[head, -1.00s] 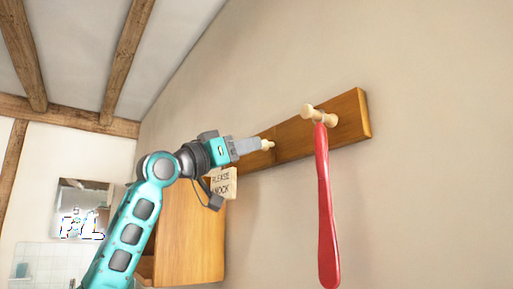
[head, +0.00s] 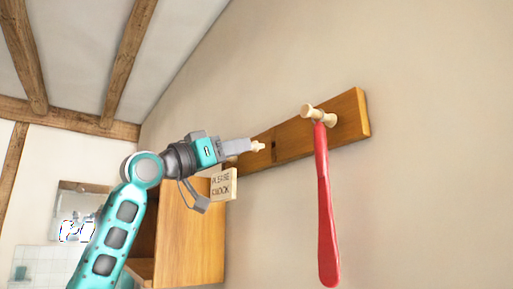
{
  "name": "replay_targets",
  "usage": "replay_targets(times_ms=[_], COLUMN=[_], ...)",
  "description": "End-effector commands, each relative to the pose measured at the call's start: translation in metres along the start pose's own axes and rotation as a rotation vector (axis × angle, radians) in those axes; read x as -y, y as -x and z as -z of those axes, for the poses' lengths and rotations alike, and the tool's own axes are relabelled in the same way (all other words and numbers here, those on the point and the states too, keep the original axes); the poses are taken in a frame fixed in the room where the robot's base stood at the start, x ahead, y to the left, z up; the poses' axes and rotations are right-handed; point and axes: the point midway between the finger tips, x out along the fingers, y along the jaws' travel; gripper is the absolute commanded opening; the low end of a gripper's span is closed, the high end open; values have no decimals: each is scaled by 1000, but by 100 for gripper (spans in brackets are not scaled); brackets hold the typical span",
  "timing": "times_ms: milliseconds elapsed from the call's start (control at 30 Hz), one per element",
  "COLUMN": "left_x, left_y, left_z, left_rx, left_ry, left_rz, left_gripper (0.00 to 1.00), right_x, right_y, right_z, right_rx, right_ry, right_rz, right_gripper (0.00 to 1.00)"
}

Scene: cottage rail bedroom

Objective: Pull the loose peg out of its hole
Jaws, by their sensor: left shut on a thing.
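The pale wooden peg (head: 258,146) is between the fingers of my left gripper (head: 246,146), which is shut on it. The peg's tip points right, toward the brown wall rail (head: 345,117). A dark spot that looks like the peg's hole (head: 274,143) shows on the rail to the right of the tip, and the peg appears to be clear of it. My right gripper is not in view.
A red shoehorn (head: 325,205) hangs from another pale peg (head: 312,112) at the rail's right part. A "please knock" sign (head: 223,184) hangs below my left gripper. A wooden cabinet (head: 192,232) stands behind my arm. The wall right of the shoehorn is bare.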

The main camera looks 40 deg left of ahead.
Motion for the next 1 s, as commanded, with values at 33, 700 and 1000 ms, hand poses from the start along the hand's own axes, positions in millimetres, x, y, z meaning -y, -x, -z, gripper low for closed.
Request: replay_targets(times_ms=[33, 700, 1000], left_x=[0, 0, 0], left_y=[2, 54, 59], left_z=[0, 6, 9], left_rx=[-1, -1, -1], left_ry=[0, 0, 0], left_rz=[0, 0, 0], left_gripper=[6, 6, 6], right_x=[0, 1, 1], right_y=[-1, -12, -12], right_z=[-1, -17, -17], right_rx=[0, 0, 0], right_ry=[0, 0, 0], right_rz=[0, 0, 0], right_gripper=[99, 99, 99])
